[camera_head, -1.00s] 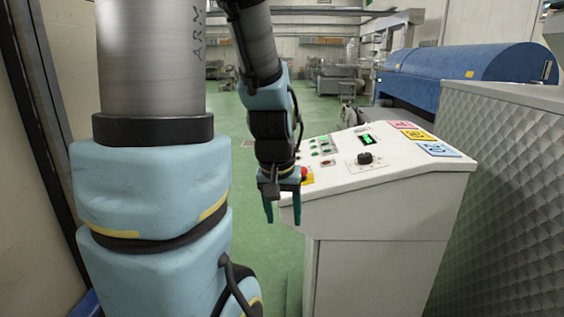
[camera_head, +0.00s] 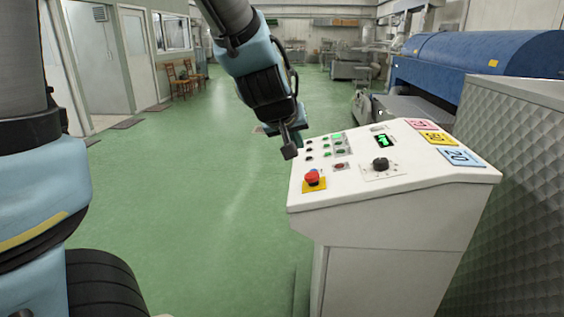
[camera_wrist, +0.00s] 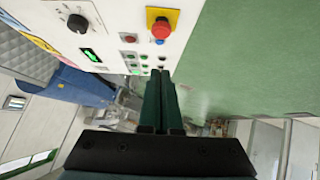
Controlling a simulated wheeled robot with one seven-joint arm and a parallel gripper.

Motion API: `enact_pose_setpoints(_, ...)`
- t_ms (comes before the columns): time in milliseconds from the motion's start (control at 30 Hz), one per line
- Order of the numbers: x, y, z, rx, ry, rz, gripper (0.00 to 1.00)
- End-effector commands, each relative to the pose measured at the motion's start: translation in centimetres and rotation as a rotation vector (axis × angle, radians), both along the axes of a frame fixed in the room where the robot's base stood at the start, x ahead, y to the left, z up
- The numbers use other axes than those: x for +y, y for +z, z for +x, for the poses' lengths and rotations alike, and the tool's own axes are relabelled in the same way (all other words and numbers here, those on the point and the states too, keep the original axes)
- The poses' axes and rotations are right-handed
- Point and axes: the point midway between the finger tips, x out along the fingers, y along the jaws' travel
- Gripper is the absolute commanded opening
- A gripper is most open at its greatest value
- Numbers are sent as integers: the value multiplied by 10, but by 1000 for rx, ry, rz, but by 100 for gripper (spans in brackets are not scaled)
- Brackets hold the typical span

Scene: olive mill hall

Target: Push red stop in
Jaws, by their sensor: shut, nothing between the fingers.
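The red stop (camera_head: 312,178) is a red mushroom button on a yellow square plate, at the near left corner of the white control panel's sloping top. It also shows in the wrist view (camera_wrist: 160,30) at the top middle, apart from the fingertips. My gripper (camera_wrist: 161,76) is shut and empty, its two dark green fingers side by side. In the wrist view the fingertips overlap the panel's edge near the small buttons, below the stop. In the head view my wrist hangs just beyond the panel's left edge, behind the stop; the fingers are not clearly visible there.
The panel (camera_head: 380,230) also carries small green and red buttons, a black knob (camera_head: 380,164), a green display (camera_head: 384,141) and coloured number cards. A textured metal cabinet (camera_head: 520,170) stands at right, a blue machine (camera_head: 480,60) behind. Green floor at left is clear.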

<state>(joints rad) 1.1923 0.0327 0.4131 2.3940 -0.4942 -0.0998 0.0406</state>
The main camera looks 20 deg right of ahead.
Motion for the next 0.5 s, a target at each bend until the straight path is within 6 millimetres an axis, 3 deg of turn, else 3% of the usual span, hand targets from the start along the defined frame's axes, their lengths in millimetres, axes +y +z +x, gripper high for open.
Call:
enact_pose_setpoints(133, -8, 5, -3, -10, -6, -14, 0)
enact_pose_setpoints(500, -9, 4, -2, -11, -5, -15, 0)
